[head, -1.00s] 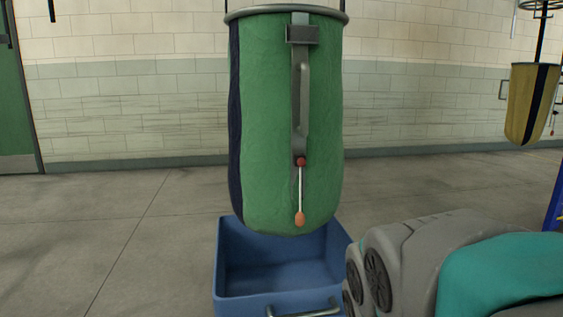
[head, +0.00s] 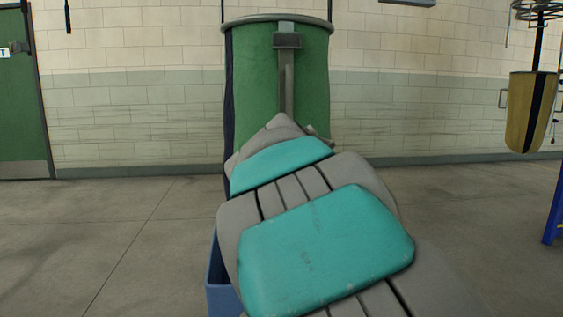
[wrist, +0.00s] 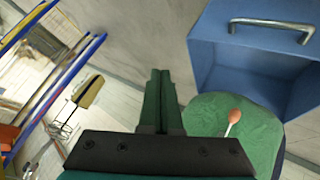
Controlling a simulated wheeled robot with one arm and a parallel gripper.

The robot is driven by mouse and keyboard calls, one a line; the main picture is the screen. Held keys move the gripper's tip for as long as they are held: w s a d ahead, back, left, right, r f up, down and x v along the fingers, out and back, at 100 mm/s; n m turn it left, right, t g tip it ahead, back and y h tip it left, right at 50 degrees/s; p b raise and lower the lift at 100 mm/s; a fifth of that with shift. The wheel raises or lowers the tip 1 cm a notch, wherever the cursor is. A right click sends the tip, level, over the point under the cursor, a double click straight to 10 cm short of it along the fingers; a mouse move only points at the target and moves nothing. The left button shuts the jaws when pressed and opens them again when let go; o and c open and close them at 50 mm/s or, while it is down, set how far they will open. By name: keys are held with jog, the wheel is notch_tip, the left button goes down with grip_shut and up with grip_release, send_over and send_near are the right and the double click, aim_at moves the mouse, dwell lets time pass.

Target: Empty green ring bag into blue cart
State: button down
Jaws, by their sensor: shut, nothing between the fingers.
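The green ring bag (head: 256,85) hangs upright from a grey metal ring, with a dark stripe on its left side. My arm hides its lower part in the head view. In the wrist view the bag's bottom (wrist: 245,140) shows at lower right, with a pull cord ending in an orange knob (wrist: 235,115). The blue cart (head: 221,278) is on the floor below the bag, mostly behind my arm; it also shows in the wrist view (wrist: 225,60). My gripper (wrist: 160,74) is shut and empty, to the left of the knob and apart from it. It is hidden in the head view.
A yellow bag (head: 525,110) with a dark stripe hangs from a stand at the right; a blue post (head: 555,205) stands below it. A green door (head: 22,110) is at the far left. The floor to the left is clear.

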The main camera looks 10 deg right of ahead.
jog(key=w+a+r+t+h, duration=0.1)
jog(key=w+a+r+t, duration=0.1)
jog(key=w+a+r, duration=0.2)
jog(key=w+a+r+t+h+b, duration=0.1)
jog(key=w+a+r+t, duration=0.2)
jog(key=w, duration=0.7)
jog(key=shift+a+r, duration=0.8)
jog(key=shift+a, duration=0.45)
jog(key=shift+w, duration=0.15)
jog(key=w+p, duration=0.4)
jog(key=w, duration=0.4)
jog(key=shift+w, duration=0.35)
jog(key=shift+w+d, duration=0.1)
jog(key=shift+w, duration=0.3)
